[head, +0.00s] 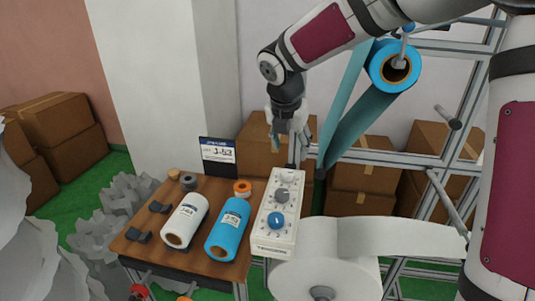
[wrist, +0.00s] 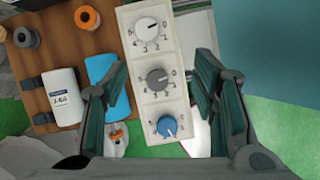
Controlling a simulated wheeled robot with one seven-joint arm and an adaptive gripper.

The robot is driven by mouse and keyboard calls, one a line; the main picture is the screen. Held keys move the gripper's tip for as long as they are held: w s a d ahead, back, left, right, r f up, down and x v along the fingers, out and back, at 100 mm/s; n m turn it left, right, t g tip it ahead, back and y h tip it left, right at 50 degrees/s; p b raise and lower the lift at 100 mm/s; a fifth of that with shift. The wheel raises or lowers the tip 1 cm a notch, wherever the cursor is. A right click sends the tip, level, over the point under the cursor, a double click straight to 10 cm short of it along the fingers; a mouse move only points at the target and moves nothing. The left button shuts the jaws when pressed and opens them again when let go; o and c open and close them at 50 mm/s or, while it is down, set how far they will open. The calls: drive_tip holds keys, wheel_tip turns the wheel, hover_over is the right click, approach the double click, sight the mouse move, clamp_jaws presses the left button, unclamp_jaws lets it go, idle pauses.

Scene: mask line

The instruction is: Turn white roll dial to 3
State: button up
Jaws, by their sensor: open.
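A white control box (head: 264,240) with three dials stands at the right end of the wooden table. Its white dial (wrist: 148,28) is at the top in the wrist view, at the far end of the box. The dark mark on this dial points right, towards the 0. A grey dial (wrist: 157,79) is in the middle and a blue dial (wrist: 166,126) is at the near end. My gripper (head: 290,140) is open and empty above the box, touching nothing. In the wrist view its fingers flank the box, with the white dial beyond the fingertips.
A white roll (head: 184,220) and a blue roll (head: 228,230) lie on the table (head: 130,245), left of the box. A sign (head: 219,152) stands at the table's back edge. A metal frame with a blue film roll (head: 380,75) is behind, and a large white roll (head: 330,275) is close on the right.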

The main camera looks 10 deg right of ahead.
sight(287, 172)
drive_tip(key=w+f, duration=0.2)
drive_tip(key=f, duration=0.2)
drive_tip(key=w+d+f+n, duration=0.1)
drive_tip(key=w+f, duration=0.2)
drive_tip(key=f, duration=0.2)
drive_tip(key=w+f+n, duration=0.1)
drive_tip(key=w+f, duration=0.1)
drive_tip(key=f, duration=0.2)
drive_tip(key=shift+w+d+f, duration=0.2)
drive_tip(key=shift+d, duration=0.15)
drive_tip(key=c, duration=1.1)
